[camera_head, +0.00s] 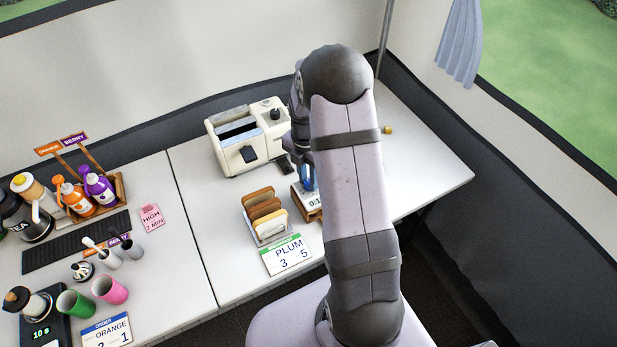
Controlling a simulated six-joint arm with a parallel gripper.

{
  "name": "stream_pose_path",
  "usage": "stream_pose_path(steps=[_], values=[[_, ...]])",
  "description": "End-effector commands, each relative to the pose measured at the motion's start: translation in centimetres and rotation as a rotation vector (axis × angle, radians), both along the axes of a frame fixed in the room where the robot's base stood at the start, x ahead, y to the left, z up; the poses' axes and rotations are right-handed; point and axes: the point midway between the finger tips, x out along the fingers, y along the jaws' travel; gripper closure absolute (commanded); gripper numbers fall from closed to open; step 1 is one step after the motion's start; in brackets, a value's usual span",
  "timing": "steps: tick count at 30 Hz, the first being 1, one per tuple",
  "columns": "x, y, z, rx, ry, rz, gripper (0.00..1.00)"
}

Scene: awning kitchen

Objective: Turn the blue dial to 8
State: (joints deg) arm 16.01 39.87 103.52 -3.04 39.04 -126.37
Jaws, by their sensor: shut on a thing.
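The blue dial (308,180) shows as a small blue shape at the left edge of my arm, above a small white display panel that is partly covered. My gripper (301,166) points down at the dial from above, just right of the toaster. Only a dark part of it shows beside my arm. It is shut on the blue dial, though the fingertips are mostly hidden. The number that the dial points to cannot be read.
A cream toaster (236,156) stands close on the left of my gripper. A rack of toast slices (265,216) and a PLUM card (288,255) stand nearer. Bottles, cups and an ORANGE card (107,331) fill the left table. The right table corner is mostly clear.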

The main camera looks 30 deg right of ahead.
Motion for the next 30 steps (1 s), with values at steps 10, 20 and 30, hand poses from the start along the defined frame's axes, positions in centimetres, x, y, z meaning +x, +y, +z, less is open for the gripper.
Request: stream_pose_path(steps=[10, 20, 30], values=[[0.03, -0.13, 0.16, 0.000, -0.001, -0.257, 1.00], [0.00, -0.17, 0.13, 0.000, -0.002, -0.571, 1.00], [-0.05, -0.22, 0.14, 0.000, -0.002, -0.895, 1.00]])
